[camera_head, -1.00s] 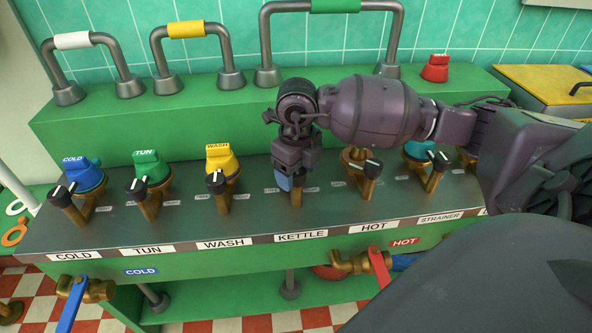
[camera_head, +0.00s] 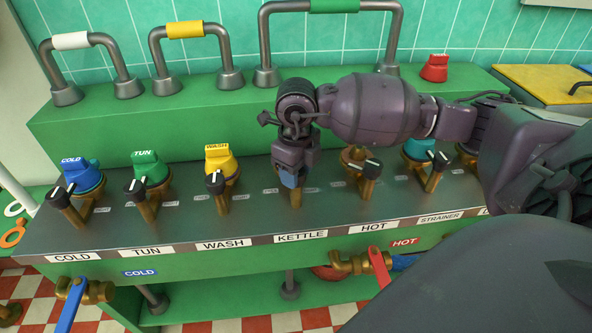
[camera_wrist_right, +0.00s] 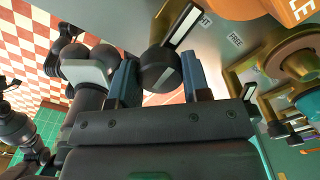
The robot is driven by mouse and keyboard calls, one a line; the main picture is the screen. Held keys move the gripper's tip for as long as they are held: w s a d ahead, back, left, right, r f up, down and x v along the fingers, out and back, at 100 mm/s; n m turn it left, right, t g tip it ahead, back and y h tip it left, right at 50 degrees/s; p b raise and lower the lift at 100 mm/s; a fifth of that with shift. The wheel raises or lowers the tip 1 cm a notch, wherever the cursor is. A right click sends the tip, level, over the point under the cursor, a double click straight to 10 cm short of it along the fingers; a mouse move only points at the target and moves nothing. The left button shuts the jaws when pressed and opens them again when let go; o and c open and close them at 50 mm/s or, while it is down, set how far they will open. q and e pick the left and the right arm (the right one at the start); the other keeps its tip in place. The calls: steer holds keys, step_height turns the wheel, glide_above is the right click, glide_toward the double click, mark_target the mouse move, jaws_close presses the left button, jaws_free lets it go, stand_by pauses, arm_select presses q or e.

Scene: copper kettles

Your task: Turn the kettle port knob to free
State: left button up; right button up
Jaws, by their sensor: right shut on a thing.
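The kettle port stands behind the KETTLE label (camera_head: 301,236) on the dark panel. My right gripper (camera_head: 292,181) reaches down over it and hides its knob in the head view. In the right wrist view, the black kettle port knob (camera_wrist_right: 158,68) with a white stripe sits between the blue-grey fingers of my right gripper (camera_wrist_right: 161,84), which is shut on it. The knob's striped bar points up and to the right there, towards small white labels (camera_wrist_right: 235,39) on the panel. Their wording is hard to read. My left gripper is not in view.
Similar black knobs stand close on both sides, at WASH (camera_head: 215,181) and HOT (camera_head: 371,168). An orange cap (camera_wrist_right: 262,8) is near the knob in the wrist view. Pipe handles (camera_head: 335,6) rise from the green ledge behind. A red valve lever (camera_head: 379,266) sits below the panel.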

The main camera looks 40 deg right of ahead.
steer(key=n, duration=0.3)
steer(key=shift+b, duration=0.3)
steer(key=n, duration=0.3)
steer(key=shift+n+b, duration=0.3)
steer(key=shift+b, duration=0.05)
steer(key=shift+n, duration=1.1)
steer(key=o, duration=0.9)
step_height(320, 180, up, 10)
steer(key=shift+f+p, duration=0.15)
steer(key=shift+p, duration=0.35)
steer(key=shift+r, duration=0.6)
